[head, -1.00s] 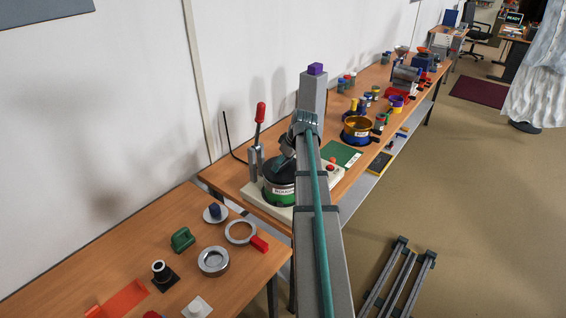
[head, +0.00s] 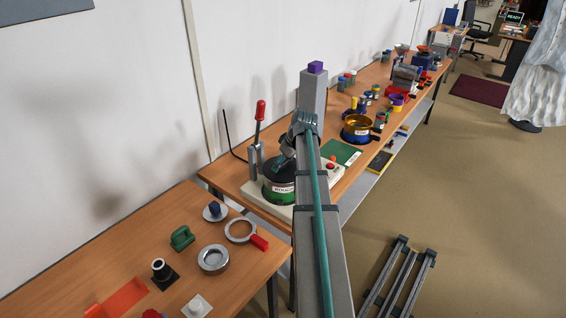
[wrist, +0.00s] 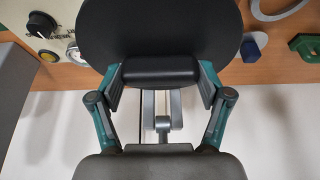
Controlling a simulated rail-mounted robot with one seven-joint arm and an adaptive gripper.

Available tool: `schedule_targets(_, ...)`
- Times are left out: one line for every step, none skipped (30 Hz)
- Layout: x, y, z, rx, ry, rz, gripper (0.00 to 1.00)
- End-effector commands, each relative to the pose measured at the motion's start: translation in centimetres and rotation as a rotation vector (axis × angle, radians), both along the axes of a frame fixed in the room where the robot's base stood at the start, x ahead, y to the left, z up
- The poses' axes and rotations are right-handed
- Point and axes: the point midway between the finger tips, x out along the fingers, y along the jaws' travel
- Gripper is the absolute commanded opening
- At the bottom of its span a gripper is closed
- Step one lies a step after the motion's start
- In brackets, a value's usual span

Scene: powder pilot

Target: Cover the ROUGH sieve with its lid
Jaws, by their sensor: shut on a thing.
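The ROUGH sieve (head: 279,196), a green drum with a white label, stands on the pale machine base beside a red-handled lever. Its black round lid (wrist: 160,28) is in my gripper (wrist: 160,72), which is shut on the lid's black handle bar (wrist: 160,69). In the head view the dark lid (head: 272,170) shows at the top of the sieve. My arm covers the right part of both, so I cannot tell whether the lid is fully seated. The wrist view shows the lid hiding whatever is under it.
The pale base (head: 251,191) carries a red-handled lever (head: 260,111) close to the lid's left. A yellow and blue sieve (head: 356,128) stands farther along the bench. The nearer table (head: 190,212) holds a grey ring (head: 240,230), a green block (head: 182,238) and other small parts.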

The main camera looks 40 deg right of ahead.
Motion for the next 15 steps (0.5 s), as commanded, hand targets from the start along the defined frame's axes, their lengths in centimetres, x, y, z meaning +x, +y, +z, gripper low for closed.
schedule_targets(0.0,0.0,-0.14,0.0,0.0,0.0,0.4)
schedule_targets(0.0,0.0,-0.19,0.0,0.0,0.0,0.4)
schedule_targets(0.0,0.0,-0.27,0.0,0.0,0.0,0.4)
schedule_targets(0.0,0.0,-0.32,0.0,0.0,0.0,0.4)
schedule_targets(0.0,0.0,-0.38,0.0,0.0,0.0,0.4)
schedule_targets(0.01,-0.01,-0.45,0.0,0.0,0.0,0.4)
schedule_targets(0.0,0.0,-0.51,0.0,0.0,0.0,0.4)
schedule_targets(0.01,0.0,-0.56,0.0,0.0,0.0,0.4)
schedule_targets(0.0,0.0,-0.64,0.0,0.0,0.0,0.4)
schedule_targets(0.0,0.0,-0.68,0.0,0.0,0.0,0.4)
schedule_targets(0.0,0.0,-0.74,0.0,0.0,0.0,0.4)
schedule_targets(0.0,0.0,-0.81,0.0,0.0,0.0,0.4)
schedule_targets(0.0,0.0,-0.87,0.0,0.0,0.0,0.4)
schedule_targets(0.0,0.0,-0.92,0.0,0.0,0.0,0.4)
schedule_targets(0.01,0.0,-0.83,0.0,0.0,0.0,0.84)
